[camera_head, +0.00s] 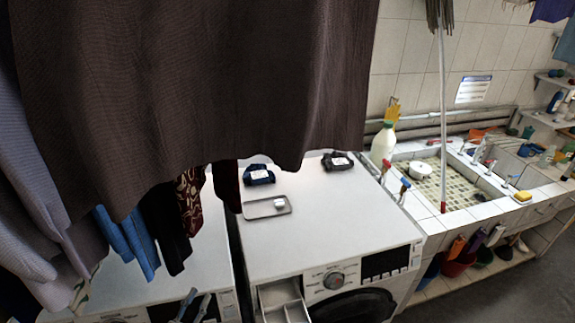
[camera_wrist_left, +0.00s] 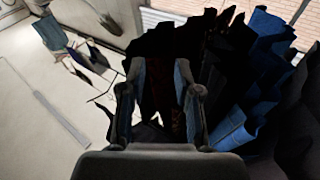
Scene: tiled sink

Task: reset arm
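My left gripper (camera_head: 192,306) shows at the bottom edge of the head view, low in front of the washing machines and below the hanging clothes. In the left wrist view my left gripper (camera_wrist_left: 160,80) has its two fingers apart, with dark cloth seen behind the gap and no object clearly held. Most of my left arm is hidden or out of the picture. My right gripper is in neither view.
Hanging dark clothes (camera_head: 200,80) block the upper left. A white washing machine (camera_head: 330,235) bears a small tray (camera_head: 252,211) and two dark bundles; its detergent drawer (camera_head: 283,298) is open. A tiled sink (camera_head: 455,215) stands at right. Grey floor (camera_head: 500,295) is clear.

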